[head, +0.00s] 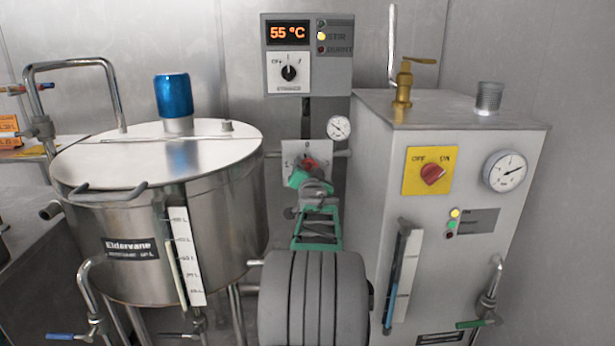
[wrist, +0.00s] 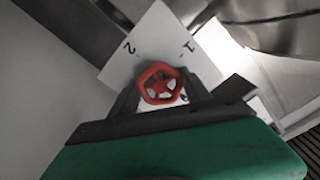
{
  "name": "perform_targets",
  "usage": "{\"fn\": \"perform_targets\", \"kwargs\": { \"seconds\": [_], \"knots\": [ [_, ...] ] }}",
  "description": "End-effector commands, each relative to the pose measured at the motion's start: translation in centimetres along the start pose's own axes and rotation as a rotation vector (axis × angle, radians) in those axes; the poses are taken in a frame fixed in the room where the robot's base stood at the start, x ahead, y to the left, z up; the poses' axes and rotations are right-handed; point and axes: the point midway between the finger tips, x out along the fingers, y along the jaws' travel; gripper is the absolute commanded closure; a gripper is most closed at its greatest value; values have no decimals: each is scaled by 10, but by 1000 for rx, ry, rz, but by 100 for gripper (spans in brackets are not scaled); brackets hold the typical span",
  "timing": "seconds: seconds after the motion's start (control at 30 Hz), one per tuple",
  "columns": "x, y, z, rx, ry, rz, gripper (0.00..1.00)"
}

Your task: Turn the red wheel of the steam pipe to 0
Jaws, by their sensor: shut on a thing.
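The small red wheel (wrist: 161,85) sits in front of a white scale plate (wrist: 165,30) in the wrist view. The digits 2 and 1 show on the plate; the wheel's exact setting cannot be read. In the head view the plate (head: 294,152) is on the steam pipe between the kettle and the white cabinet, and the red wheel (head: 310,164) is partly covered by my gripper. My gripper (wrist: 165,92) is shut on the red wheel, with one dark finger on each side of it.
A steel kettle (head: 225,190) with a lid stands at left. A white cabinet (head: 390,170) with a red knob (head: 432,174) and a gauge stands at right. A control box (head: 290,75) reading 55 °C is above the pipe. A small gauge (head: 339,128) sits close beside the plate.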

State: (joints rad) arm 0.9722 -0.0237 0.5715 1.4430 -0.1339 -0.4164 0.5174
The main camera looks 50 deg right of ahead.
Motion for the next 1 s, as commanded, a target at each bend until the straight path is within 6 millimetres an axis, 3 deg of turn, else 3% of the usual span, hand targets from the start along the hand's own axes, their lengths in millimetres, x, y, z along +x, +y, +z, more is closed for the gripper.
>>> {"fn": "perform_targets", "kwargs": {
  "seconds": [0.4,0.97,1.0],
  "knots": [
    [0,1,0,201,2,1,85],
    [0,0,-1,230,2,0,85],
    [0,0,-1,231,2,0,41]
  ]
}}
